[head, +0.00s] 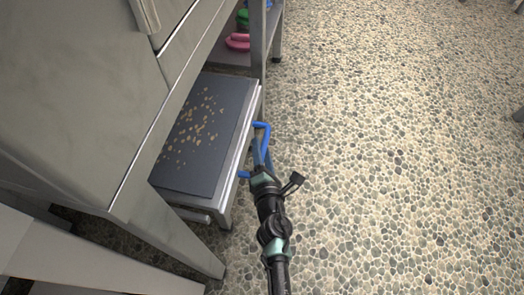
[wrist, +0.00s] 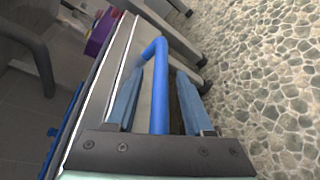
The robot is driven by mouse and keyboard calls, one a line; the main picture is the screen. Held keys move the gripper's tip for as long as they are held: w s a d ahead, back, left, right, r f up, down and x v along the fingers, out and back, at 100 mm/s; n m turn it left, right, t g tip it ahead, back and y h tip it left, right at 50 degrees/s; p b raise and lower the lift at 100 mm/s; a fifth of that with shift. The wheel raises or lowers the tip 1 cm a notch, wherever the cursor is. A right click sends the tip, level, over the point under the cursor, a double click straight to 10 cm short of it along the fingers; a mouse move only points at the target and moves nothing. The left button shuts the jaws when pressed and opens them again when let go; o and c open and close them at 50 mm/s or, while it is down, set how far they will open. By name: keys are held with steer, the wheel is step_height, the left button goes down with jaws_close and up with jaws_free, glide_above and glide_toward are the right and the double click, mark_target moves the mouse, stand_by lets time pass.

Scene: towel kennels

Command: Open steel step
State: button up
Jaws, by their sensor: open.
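The steel step (head: 246,128) juts out low beside the steel cabinet, with a dark top mat (head: 212,140) scattered with tan bits. A blue bar handle (head: 263,126) is on its outer long side; it also shows in the wrist view (wrist: 159,85). My gripper (head: 262,157) is at this handle, outside the step. In the wrist view the handle runs between the two open blue-grey fingers (wrist: 157,95). I cannot tell whether either finger touches it. The middle of the handle is partly hidden by my gripper in the head view.
The steel cabinet (head: 75,90) stands above and left of the step. A shelf with pink (head: 238,42) and other coloured items is beyond the step. Steel legs stand near both ends. The pebbled floor (head: 400,150) to the right is clear.

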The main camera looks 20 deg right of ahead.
jaws_close()
stand_by(1.4)
